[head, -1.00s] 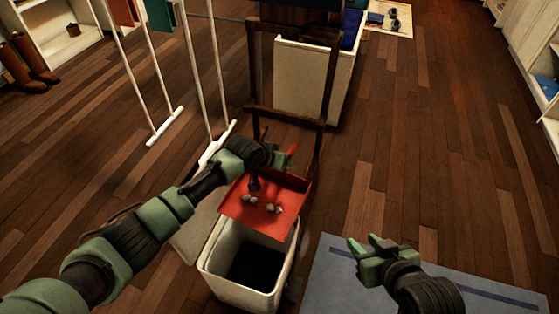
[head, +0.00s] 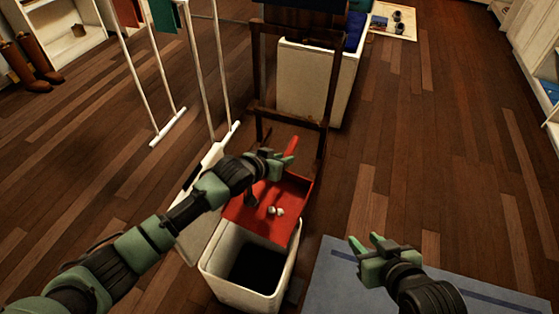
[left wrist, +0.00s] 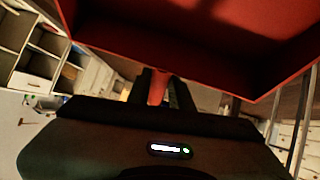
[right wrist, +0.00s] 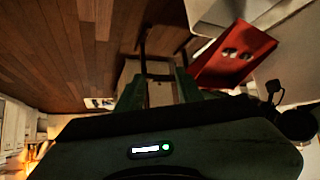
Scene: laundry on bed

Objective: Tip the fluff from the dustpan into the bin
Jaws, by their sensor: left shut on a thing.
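The red dustpan (head: 296,190) is tilted, its front edge lower and over the back rim of the white bin (head: 216,281). A few pale bits of fluff (head: 275,211) lie on the pan; they also show in the right wrist view (right wrist: 235,53). The bin's inside is dark and its contents cannot be made out. My left gripper (head: 284,158) is shut on the dustpan's red handle, which shows between its fingers in the left wrist view (left wrist: 158,86). My right gripper (head: 364,244) is open and empty, to the right of the bin.
A wooden frame (head: 325,95) stands behind the dustpan, with a large white hamper (head: 308,82) beyond it. A white drying rack (head: 195,80) is at left. A blue-grey mat (head: 335,285) lies under my right gripper. The wooden floor at right is clear.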

